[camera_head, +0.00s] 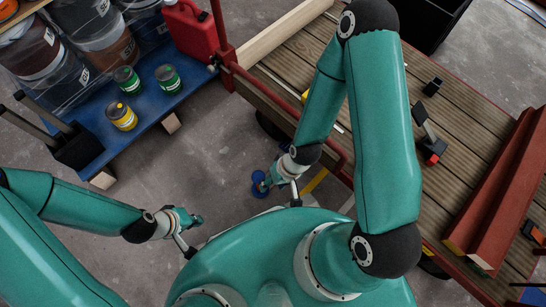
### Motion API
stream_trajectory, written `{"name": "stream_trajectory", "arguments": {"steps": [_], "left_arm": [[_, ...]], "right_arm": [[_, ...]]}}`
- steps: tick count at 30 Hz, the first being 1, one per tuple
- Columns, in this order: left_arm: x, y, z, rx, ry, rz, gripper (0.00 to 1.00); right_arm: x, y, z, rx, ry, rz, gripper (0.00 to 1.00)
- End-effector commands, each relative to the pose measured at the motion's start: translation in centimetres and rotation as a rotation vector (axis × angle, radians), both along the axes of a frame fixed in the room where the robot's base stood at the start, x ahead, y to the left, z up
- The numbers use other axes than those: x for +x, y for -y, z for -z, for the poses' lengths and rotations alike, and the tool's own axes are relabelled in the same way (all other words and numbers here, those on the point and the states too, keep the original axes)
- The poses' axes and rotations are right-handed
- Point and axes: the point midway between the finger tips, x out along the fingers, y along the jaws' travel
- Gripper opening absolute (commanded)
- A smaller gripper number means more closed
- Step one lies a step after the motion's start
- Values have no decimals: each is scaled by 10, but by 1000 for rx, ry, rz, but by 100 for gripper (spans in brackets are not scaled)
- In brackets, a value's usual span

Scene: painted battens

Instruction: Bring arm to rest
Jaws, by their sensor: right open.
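My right arm rises from my body, bends at the top of the picture and comes down to its wrist in the gap between the bench and my body. My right gripper (295,200) hangs small below that wrist, close to my body. It is open, and I see nothing in it. My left arm comes in from the left edge. My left gripper (187,250) points down beside my body, over the floor. It is too small and partly hidden, so its jaws cannot be read.
A plank-topped bench (470,125) fills the right, with dark red battens (490,200) and a red-and-black tool (432,150). A blue shelf (95,125) at upper left holds paint cans (122,116) and a red canister (190,32).

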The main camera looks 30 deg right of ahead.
Motion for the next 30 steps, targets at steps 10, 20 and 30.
{"name": "stream_trajectory", "arguments": {"steps": [10,20,30], "left_arm": [[0,0,-46,0,0,0,0],[0,0,-163,0,1,0,0],[0,0,-284,0,0,0,0]], "right_arm": [[0,-1,-46,1,0,-1,51],[0,-1,-162,1,0,-1,51],[0,-1,-284,1,0,-1,51]]}}
